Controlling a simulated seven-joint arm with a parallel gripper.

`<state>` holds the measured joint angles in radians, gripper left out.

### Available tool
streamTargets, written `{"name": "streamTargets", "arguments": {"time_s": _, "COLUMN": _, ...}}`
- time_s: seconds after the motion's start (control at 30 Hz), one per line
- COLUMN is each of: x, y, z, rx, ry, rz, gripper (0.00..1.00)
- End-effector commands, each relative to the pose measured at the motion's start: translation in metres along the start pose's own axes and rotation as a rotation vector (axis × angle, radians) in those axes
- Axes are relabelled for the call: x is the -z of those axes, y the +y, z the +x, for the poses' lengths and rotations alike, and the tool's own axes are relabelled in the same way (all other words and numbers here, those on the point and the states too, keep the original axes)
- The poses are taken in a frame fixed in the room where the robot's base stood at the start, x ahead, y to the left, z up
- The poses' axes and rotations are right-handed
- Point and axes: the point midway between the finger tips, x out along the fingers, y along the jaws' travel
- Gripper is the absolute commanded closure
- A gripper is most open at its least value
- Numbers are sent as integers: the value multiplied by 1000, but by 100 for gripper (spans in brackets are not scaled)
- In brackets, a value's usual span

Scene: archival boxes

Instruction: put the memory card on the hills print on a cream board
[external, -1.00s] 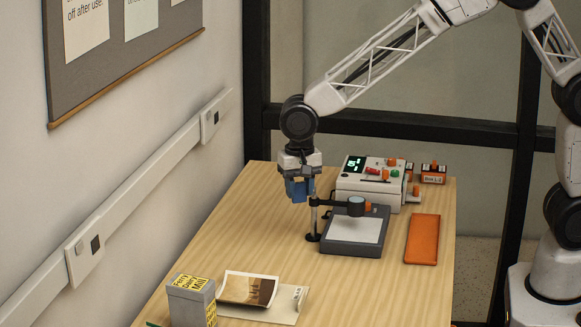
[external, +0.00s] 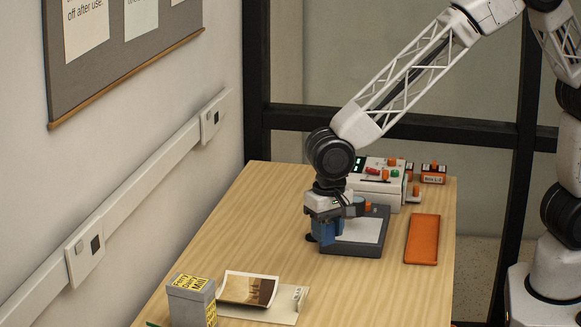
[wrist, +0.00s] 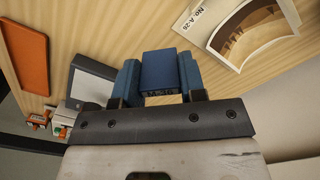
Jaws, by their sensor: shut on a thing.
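My gripper (external: 327,232) is shut on a small dark blue block, which I take to be the memory card (wrist: 160,72). In the wrist view it sits between the two blue finger pads of my gripper (wrist: 160,85). In the external view my gripper is at the left side of the grey copy stand, and the card is hard to tell from the fingers. The sepia print (external: 247,290) lies at the near side of the table, partly over a cream board (external: 285,304). In the wrist view the print (wrist: 243,42) is at upper right, beside a "No. A-28" label.
The grey copy stand (external: 351,248) has a pale plate. A control box (external: 376,178) with knobs stands behind it. An orange tray (external: 422,239) lies to the right. A grey box with yellow labels (external: 190,300) stands left of the print. Bare wood lies between stand and print.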

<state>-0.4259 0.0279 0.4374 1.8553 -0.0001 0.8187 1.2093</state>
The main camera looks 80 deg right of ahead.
Motion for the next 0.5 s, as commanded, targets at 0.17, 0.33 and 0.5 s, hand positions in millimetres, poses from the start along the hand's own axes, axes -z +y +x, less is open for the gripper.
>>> {"name": "streamTargets", "arguments": {"time_s": 0.17, "x": 0, "y": 1, "z": 39, "rx": -5, "ry": -2, "rz": 1, "gripper": 85}}
{"name": "streamTargets", "arguments": {"time_s": 0.33, "x": 0, "y": 1, "z": 67, "rx": -4, "ry": -2, "rz": 1, "gripper": 85}}
{"name": "streamTargets", "arguments": {"time_s": 0.5, "x": 1, "y": 1, "z": 78, "rx": -3, "ry": -1, "rz": 1, "gripper": 85}}
